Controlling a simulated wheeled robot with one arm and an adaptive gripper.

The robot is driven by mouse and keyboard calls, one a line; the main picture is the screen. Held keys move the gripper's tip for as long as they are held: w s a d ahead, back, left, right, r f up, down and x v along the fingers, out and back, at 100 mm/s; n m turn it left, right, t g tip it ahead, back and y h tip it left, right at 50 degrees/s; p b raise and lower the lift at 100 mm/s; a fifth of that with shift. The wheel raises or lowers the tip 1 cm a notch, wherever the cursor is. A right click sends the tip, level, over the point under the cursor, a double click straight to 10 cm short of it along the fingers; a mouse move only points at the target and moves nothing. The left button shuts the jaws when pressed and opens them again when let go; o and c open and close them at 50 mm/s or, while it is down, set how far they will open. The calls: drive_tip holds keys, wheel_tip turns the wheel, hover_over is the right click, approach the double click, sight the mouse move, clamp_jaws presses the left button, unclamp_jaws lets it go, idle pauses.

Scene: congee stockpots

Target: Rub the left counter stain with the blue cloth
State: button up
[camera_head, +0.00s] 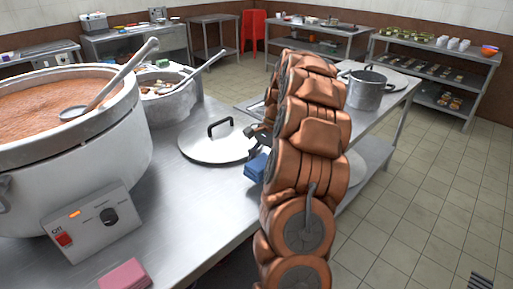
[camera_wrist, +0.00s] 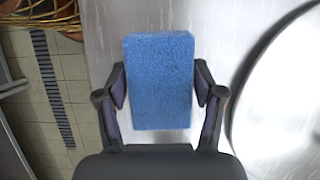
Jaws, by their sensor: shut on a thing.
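The blue cloth (camera_wrist: 158,80) is a thick block-like pad, held between the two fingers of my gripper (camera_wrist: 160,88). In the head view the blue cloth (camera_head: 257,167) shows beside my copper-coloured arm, with my gripper (camera_head: 262,150) mostly hidden by it. The cloth is over the steel counter (camera_head: 185,215), near its right edge. I cannot tell whether it touches the surface. No clear stain can be made out on the counter in either view; part of the counter is hidden behind my arm and the large pot.
A flat lid with a black handle (camera_head: 217,143) lies just left of the gripper. A large congee pot (camera_head: 75,165) with a ladle and a smaller pot (camera_head: 168,106) stand on the left. A pink cloth (camera_head: 125,275) lies at the front. Open tiled floor (camera_head: 420,200) is at right.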

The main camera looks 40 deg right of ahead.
drive_tip(key=shift+r+p, duration=0.85)
drive_tip(key=shift+r, duration=1.55)
